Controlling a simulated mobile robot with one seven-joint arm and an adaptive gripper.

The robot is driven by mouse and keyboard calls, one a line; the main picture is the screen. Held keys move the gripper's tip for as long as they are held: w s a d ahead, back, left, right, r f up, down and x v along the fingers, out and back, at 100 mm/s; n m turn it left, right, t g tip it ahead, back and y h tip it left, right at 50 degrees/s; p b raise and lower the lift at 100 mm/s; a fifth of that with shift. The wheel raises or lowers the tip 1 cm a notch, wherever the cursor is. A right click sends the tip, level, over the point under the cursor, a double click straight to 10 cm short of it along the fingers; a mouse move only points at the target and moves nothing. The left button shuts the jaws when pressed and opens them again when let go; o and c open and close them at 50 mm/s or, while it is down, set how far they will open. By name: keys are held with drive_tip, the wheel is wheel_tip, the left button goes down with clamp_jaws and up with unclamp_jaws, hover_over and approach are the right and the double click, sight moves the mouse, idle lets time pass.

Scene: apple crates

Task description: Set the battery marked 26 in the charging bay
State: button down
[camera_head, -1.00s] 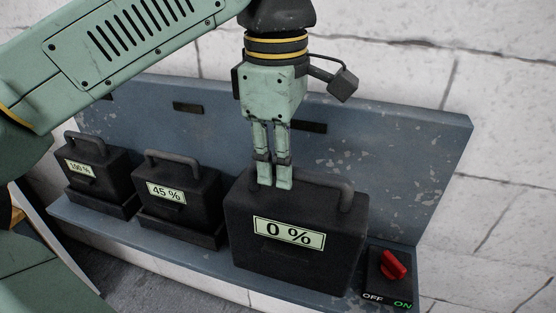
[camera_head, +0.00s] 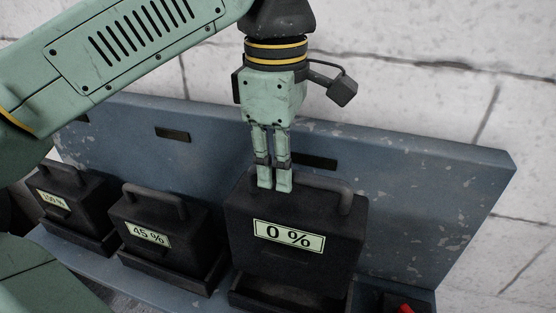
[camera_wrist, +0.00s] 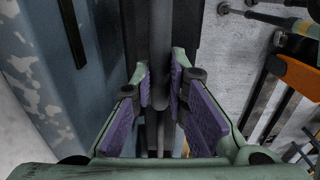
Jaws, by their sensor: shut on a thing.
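My gripper (camera_head: 274,186) is shut on the handle of a black battery labelled 0 % (camera_head: 292,260). This battery hangs upright, just above a dark tray-like bay (camera_head: 285,299) on the blue-grey bench. In the wrist view, the dark handle (camera_wrist: 160,60) runs between my purple finger pads. A battery labelled 45 % (camera_head: 160,248) sits in its bay to the left. A third battery (camera_head: 72,205) sits in its bay at the far left; its label appears to read 100 %. I see no battery marked 26.
The bench has a scuffed blue-grey back panel (camera_head: 420,200) with dark slots, against a white block wall (camera_head: 400,70). A red switch knob (camera_head: 404,309) is partly cut off at the lower right. Orange and dark items (camera_wrist: 298,75) show at the right in the wrist view.

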sight(279, 195)
drive_tip(key=shift+f, duration=1.25)
drive_tip(key=shift+f+b, duration=1.2)
drive_tip(key=shift+b, duration=0.05)
drive_tip(key=shift+d+f+b, duration=0.1)
drive_tip(key=shift+f+b, duration=2.05)
drive_tip(key=shift+f, duration=0.95)
drive_tip(key=c, duration=1.8)
unclamp_jaws()
drive_tip(key=o, duration=0.3)
wheel_tip(279, 195, up, 8)
drive_tip(key=shift+s+f, duration=0.1)
drive_tip(key=shift+f, duration=0.15)
